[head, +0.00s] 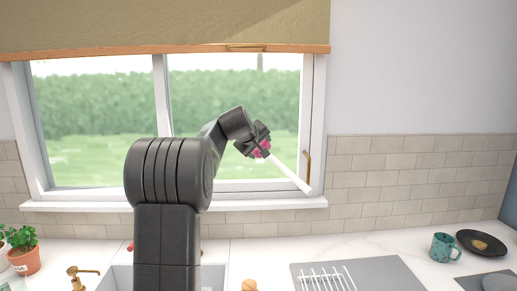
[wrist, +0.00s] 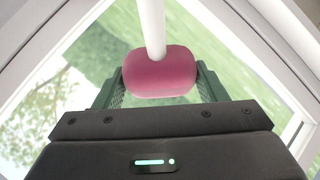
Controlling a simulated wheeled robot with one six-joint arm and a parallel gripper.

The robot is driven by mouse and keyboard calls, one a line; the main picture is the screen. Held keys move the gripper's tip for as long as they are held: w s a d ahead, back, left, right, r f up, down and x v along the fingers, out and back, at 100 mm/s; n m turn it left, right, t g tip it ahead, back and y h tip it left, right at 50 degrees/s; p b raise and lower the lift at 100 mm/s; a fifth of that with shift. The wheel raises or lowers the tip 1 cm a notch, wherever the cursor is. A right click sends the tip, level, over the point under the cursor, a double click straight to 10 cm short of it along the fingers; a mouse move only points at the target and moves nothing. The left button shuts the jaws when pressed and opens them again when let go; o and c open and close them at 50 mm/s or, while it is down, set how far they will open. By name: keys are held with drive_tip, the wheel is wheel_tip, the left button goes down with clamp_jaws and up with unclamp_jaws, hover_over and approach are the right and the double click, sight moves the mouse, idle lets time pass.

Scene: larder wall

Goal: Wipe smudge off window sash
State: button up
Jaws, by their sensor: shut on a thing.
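My gripper (head: 262,149) is shut on the pink grip (wrist: 160,72) of a white rod. The pink grip also shows between my fingers in the head view. The white rod (head: 289,176) slants down to the right, its far end in front of the lower right corner of the window frame. I cannot tell whether it touches. My arm hides part of the window.
A tan blind (head: 150,25) hangs over the window top.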

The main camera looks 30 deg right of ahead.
drive_tip(key=shift+s+a+f+b, duration=0.1)
drive_tip(key=shift+s+a+b, duration=0.3)
drive_tip(key=shift+s+b, duration=0.3)
drive_tip(key=shift+s+a, duration=0.25)
drive_tip(key=shift+s, duration=0.4)
drive_tip(key=w+a+f+b, duration=0.3)
drive_tip(key=w+a+f, duration=0.35)
drive_tip(key=f, duration=0.25)
drive_tip(key=shift+w+d+f+p, duration=0.1)
drive_tip(key=shift+w+d+p, duration=0.3)
drive_tip(key=shift+w+p, duration=0.45)
drive_tip(key=shift+w+d+f+p, duration=0.1)
drive_tip(key=shift+w+d+p, duration=0.25)
drive_tip(key=shift+w+p, duration=0.5)
drive_tip(key=shift+w+d+p, duration=0.4)
drive_tip(key=shift+w+p, duration=0.25)
drive_tip(key=shift+w, duration=0.4)
